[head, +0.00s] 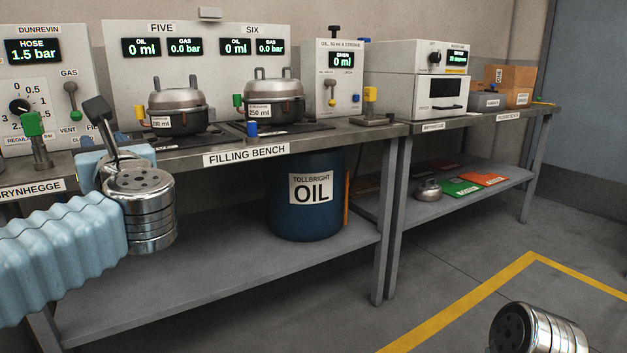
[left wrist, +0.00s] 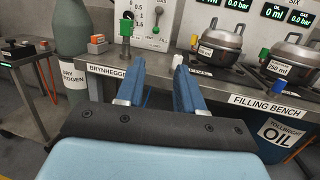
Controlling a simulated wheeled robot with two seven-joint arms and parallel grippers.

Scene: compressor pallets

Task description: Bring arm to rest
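My left gripper (head: 100,128) is at the front edge of the filling bench (head: 245,156), at the left of the head view. It shows there partly behind my own silver wrist. In the left wrist view its two blue fingers stand apart with an empty gap (left wrist: 157,88) between them. They point toward the bench near the BRYNHEGGE label. I cannot tell whether they touch the bench. My right arm shows only as a silver link at the bottom right of the head view; its gripper is out of view.
Two lidded pots (head: 178,108) (head: 274,97) stand on the bench. A green-topped valve (head: 33,126) is close to my left gripper. A grey nitrogen cylinder (left wrist: 70,45) stands left. A blue oil drum (head: 305,215) is on the lower shelf. The floor at the right is clear.

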